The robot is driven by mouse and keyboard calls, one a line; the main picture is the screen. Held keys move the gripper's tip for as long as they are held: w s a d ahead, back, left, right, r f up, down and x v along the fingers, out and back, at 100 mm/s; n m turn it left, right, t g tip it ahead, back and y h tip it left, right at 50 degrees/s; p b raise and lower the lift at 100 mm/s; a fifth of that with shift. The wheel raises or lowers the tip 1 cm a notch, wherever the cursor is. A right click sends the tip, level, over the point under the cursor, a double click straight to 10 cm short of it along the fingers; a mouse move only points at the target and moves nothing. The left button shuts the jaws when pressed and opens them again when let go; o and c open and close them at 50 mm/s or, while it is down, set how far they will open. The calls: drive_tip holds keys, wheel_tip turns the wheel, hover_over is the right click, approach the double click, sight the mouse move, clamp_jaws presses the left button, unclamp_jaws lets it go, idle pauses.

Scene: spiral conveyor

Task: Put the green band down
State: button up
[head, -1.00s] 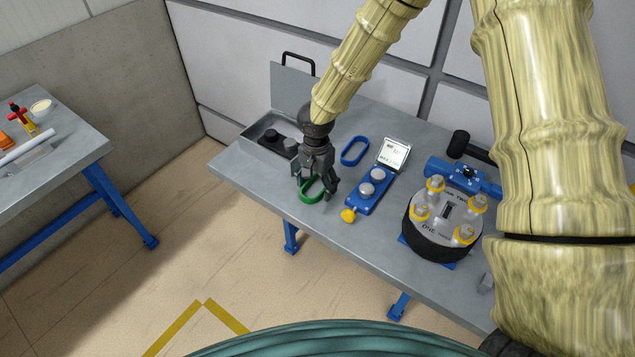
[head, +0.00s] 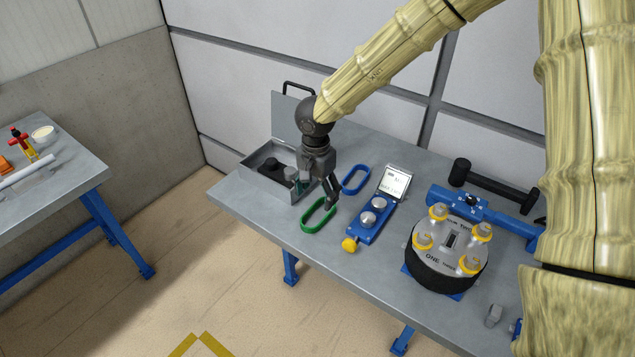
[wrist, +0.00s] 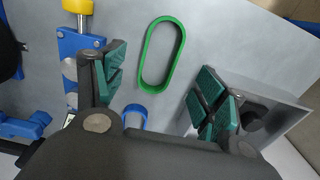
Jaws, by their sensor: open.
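The green band (head: 318,214) is a long oval loop lying flat on the grey workbench, near its front edge. In the wrist view the green band (wrist: 162,53) lies on the bare bench top, beyond and between my spread fingers. My gripper (head: 316,194) is open and empty, just behind the band in the head view. In the wrist view its green-padded fingertips (wrist: 158,85) are wide apart, and nothing is between them. A blue band (head: 355,179) of similar shape lies on the bench to the right of my gripper, partly hidden in the wrist view.
A grey open-lidded box (head: 270,165) with dark parts stands left of my gripper. A blue device (head: 367,220) with silver discs and a yellow knob is to the right. Further right are a round bolted fixture (head: 447,250) and a black-headed mallet (head: 461,173). The bench front edge is close.

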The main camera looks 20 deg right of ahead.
drive_tip(key=shift+r+b, duration=0.35)
drive_tip(key=shift+r, duration=1.75)
